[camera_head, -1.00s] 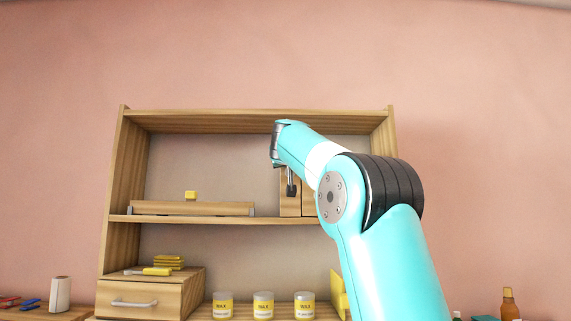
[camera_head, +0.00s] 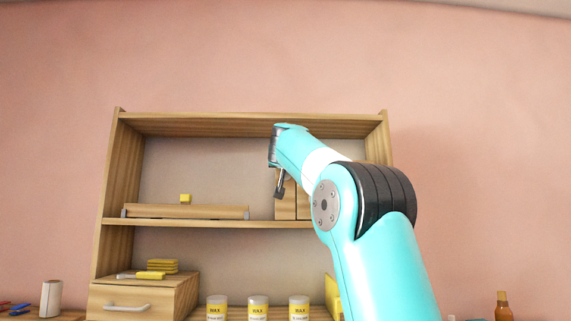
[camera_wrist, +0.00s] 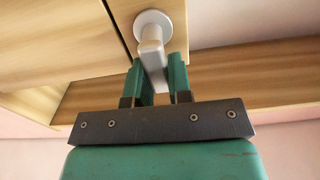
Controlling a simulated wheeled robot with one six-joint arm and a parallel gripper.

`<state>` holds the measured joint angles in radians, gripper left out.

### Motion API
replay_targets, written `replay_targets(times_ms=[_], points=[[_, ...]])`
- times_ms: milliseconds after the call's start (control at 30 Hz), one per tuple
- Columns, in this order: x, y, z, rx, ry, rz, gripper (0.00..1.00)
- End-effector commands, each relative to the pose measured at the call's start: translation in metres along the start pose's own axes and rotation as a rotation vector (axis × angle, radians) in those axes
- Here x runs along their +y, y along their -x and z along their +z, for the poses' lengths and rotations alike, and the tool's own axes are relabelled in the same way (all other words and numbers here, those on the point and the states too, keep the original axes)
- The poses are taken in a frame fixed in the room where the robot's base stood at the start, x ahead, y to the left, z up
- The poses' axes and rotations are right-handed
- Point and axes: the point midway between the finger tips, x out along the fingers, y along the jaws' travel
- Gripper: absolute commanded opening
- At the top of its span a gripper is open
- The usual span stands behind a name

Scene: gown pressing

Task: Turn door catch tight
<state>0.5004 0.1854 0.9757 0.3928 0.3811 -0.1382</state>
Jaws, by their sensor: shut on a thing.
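The door catch (camera_wrist: 152,48) is in the wrist view, with a pale round base plate and a light grey lever projecting from it toward me. It sits on a wooden panel (camera_wrist: 75,40) near its edge. My gripper (camera_wrist: 156,78) has its two green fingers shut on the lever, one on each side.
The wooden shelf unit (camera_head: 112,165) surrounds the area, with its top board close above my wrist. A wooden board (camera_head: 185,211) with a yellow block (camera_head: 185,198) lies left on the shelf. Wax jars (camera_head: 258,308) and a drawer box (camera_head: 130,302) stand below.

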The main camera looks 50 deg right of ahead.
Motion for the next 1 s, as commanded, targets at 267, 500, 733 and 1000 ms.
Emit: replay_targets(times_ms=[267, 500, 733, 1000], points=[[0.000, 0.000, 0.001, -0.002, -0.001, 0.002, 0.45], [-0.001, 0.007, 0.001, 0.001, -0.002, -0.001, 0.45], [-0.001, 0.052, 0.005, 0.003, -0.003, -0.005, 0.45], [-0.001, 0.122, 0.004, 0.000, -0.005, -0.007, 0.45]])
